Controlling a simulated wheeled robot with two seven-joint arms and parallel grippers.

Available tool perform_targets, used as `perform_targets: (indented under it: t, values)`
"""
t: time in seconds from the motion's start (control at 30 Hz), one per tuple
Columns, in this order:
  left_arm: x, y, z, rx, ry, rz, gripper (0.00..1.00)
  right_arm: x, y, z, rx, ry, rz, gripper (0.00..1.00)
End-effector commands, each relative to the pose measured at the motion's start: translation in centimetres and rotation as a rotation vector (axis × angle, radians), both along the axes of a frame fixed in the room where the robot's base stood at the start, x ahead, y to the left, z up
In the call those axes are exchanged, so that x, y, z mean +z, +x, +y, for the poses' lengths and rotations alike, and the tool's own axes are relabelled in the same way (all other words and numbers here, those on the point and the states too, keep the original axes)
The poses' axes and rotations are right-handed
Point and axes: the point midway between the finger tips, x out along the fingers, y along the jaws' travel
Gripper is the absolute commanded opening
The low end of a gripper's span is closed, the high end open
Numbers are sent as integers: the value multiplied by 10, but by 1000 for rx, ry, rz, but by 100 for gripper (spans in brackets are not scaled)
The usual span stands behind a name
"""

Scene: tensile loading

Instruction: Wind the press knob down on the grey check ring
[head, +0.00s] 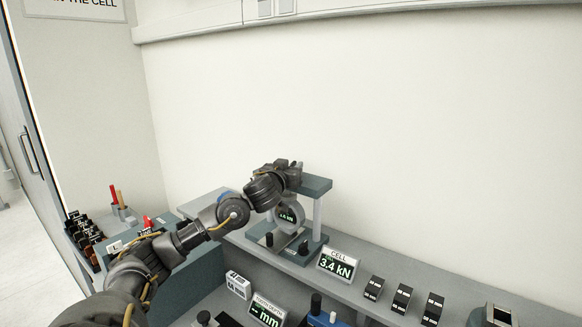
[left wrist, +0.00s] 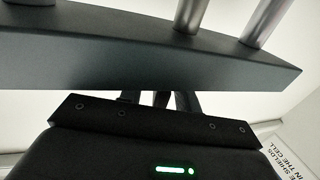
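The press (head: 317,185) stands on the shelf at the back, with a dark grey top plate on light pillars. The grey check ring (head: 289,216) stands upright between its base and top plate, with a small lit readout. My left gripper (head: 293,172) is at the top plate's left part, where the press knob is hidden behind it. In the left wrist view the press plate (left wrist: 150,50) and pillars fill the upper part, close to my gripper housing. The dark fingers (left wrist: 170,100) show only partly, so their opening and any hold on the knob are unclear. My right gripper is out of view.
The CELL display (head: 338,264) reads 3.4 kN, right of the press. Several black clamps (head: 402,298) sit along the shelf to the right. A second display (head: 267,311) showing mm is at the front. A rack of dark parts (head: 84,236) is at the left.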

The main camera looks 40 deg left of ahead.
Motion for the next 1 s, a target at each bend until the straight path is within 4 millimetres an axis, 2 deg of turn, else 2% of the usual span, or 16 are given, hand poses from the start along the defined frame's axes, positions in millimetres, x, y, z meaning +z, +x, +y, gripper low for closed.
perform_targets:
  t: [0.03, 0.3, 0.63, 1.0]
  values:
    - [0, 0, 0, 0, 0, 0, 33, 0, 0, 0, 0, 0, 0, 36]
    - [0, 0, 0, 1, -1, 0, 0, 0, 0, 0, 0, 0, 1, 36]
    - [2, -1, 1, -24, 0, 1, 0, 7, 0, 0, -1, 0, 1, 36]
    - [4, -1, 2, -253, -2, 6, 0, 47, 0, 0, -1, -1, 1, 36]
